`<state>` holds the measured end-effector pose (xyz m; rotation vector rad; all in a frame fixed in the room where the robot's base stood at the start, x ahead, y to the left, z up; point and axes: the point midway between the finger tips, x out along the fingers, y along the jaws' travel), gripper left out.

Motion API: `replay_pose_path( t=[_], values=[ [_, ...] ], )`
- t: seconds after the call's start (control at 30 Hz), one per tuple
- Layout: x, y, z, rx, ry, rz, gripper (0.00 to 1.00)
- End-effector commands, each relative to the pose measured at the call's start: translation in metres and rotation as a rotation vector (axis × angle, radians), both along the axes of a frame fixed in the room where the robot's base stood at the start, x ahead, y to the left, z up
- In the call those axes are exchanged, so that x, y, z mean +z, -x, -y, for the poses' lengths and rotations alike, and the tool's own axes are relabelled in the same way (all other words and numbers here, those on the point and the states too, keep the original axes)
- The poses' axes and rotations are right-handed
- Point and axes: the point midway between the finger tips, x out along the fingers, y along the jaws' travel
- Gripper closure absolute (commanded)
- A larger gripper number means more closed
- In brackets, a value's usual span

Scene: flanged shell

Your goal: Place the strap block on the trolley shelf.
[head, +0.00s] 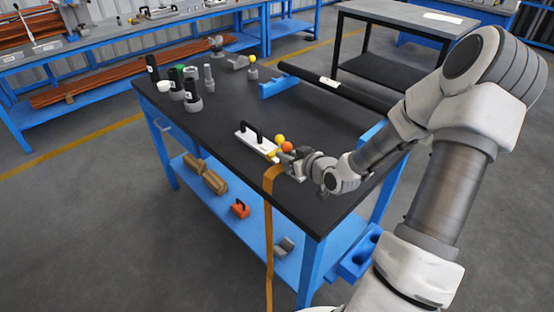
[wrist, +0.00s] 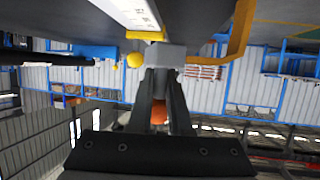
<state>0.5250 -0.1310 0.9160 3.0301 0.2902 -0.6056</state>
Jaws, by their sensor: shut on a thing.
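My gripper (head: 286,158) is at the front edge of the blue-framed workbench. In the wrist view my gripper (wrist: 165,75) has its fingers closed on the grey strap block (wrist: 168,54). An orange-yellow strap (wrist: 238,38) runs off from the block's side. In the head view the strap (head: 268,225) hangs over the bench edge towards the floor, and the block is mostly hidden by the gripper.
Bottles (head: 191,92) stand at the bench's far left. A long black tube (head: 335,87) lies along the back. Floor (head: 90,220) is clear at left.

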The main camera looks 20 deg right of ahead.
Motion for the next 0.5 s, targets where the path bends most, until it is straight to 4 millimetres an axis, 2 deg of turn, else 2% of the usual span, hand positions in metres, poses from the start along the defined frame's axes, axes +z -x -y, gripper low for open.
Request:
replay_pose_path(
  t=[0.03,0.2,0.5],
  values=[
    [0.012,0.007,0.011,-0.005,0.004,0.004,1.0],
    [0.031,0.03,0.036,-0.003,0.003,0.003,1.0],
    [0.052,0.053,0.063,-0.001,0.001,0.002,1.0]
  ],
)
